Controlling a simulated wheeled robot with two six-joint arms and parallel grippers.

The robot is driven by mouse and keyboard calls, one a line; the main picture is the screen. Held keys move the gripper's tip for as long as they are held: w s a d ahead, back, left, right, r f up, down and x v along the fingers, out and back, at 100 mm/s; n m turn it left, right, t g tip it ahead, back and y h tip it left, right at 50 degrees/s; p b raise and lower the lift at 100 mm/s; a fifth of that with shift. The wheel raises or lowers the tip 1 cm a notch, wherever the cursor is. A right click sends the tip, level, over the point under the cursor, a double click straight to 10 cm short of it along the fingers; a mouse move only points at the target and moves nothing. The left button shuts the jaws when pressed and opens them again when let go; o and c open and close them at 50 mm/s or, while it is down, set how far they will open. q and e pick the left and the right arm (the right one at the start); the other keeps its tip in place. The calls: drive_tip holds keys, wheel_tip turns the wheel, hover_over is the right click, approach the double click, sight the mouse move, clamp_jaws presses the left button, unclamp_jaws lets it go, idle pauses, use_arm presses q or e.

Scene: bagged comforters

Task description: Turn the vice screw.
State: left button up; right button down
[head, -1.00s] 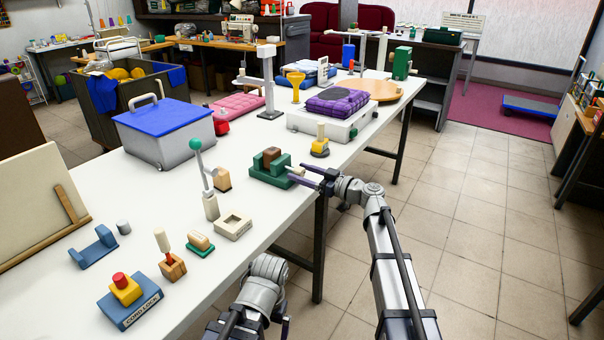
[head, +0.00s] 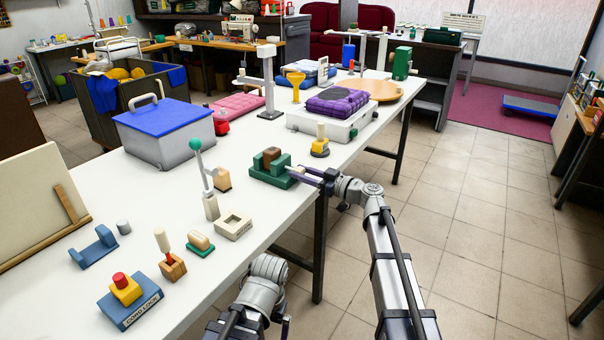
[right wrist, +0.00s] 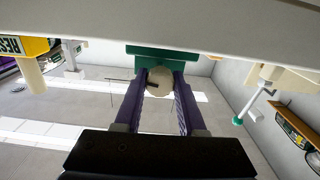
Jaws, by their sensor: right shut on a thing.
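The green vice (head: 268,174) stands at the table's front edge, with a brown block (head: 271,155) between its jaws. Its cream screw (head: 296,171) sticks out to the right over the edge. My right gripper (head: 310,174) is shut on the screw's outer end. In the right wrist view the screw's round cream end (right wrist: 159,82) sits between the two purple fingers of my right gripper (right wrist: 160,88), with the green vice (right wrist: 170,58) behind it. My left arm is low at the bottom of the head view; only a small purple bit of its gripper (head: 286,324) shows, fingertips hidden.
The white table (head: 140,210) also carries a green-knobbed lever (head: 208,180), a cream tray (head: 233,227) and a yellow-and-black piece (head: 320,145) near the vice. A blue-lidded box (head: 165,130) stands further back.

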drive_tip(key=m, duration=0.4)
idle(0.3)
drive_tip(key=c, duration=0.5)
unclamp_jaws()
drive_tip(key=shift+d, duration=0.1)
drive_tip(key=v, duration=0.7)
drive_tip(key=shift+s+d, duration=0.25)
